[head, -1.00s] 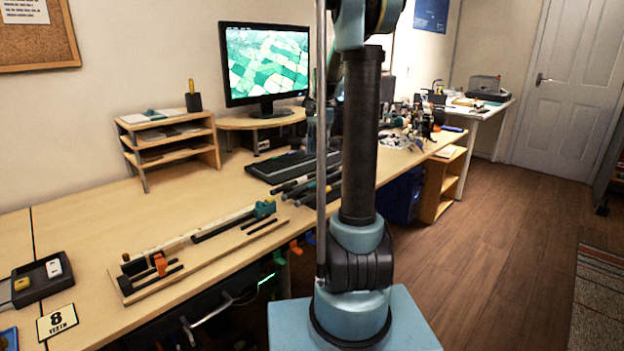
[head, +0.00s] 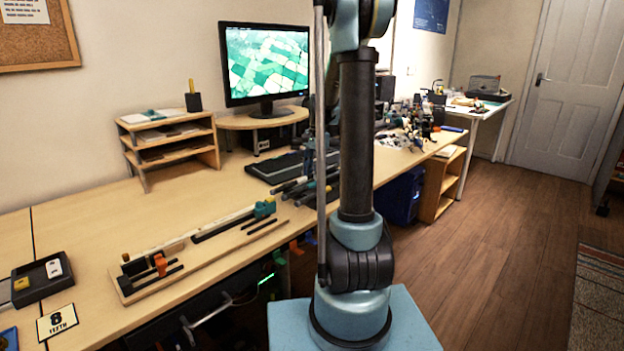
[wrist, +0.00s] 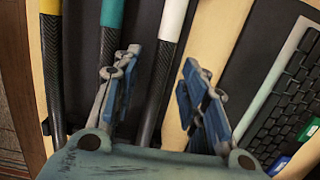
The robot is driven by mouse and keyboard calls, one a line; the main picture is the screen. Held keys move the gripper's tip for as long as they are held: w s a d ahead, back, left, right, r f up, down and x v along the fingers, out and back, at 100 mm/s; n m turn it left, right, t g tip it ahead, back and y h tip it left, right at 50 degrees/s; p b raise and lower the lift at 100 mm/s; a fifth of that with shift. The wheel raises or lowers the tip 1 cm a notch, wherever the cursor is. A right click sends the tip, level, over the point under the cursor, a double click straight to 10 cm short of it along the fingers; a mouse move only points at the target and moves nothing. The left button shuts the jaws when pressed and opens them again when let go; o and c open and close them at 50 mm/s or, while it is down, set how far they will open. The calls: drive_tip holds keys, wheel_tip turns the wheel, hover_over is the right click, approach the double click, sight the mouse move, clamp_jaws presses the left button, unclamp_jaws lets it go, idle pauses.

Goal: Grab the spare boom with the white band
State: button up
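The spare boom with the white band (wrist: 174,20) is a dark carbon tube in the wrist view. It runs down the picture between my gripper's two fingers. My gripper (wrist: 158,72) is open, with one finger on each side of this boom; I cannot tell whether either touches it. A boom with a teal band (wrist: 112,14) lies to its left, partly behind the left finger. A boom with a yellow band (wrist: 50,8) lies farther left. In the head view the booms (head: 290,186) lie on the desk, partly hidden by my arm.
A keyboard (wrist: 292,105) lies to the right in the wrist view. In the head view a wooden jig (head: 205,250) with an orange clamp lies along the desk's front edge. A monitor (head: 265,62) stands behind. The desk's left middle is clear.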

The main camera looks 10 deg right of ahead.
clamp_jaws()
drive_tip(key=shift+r, duration=0.1)
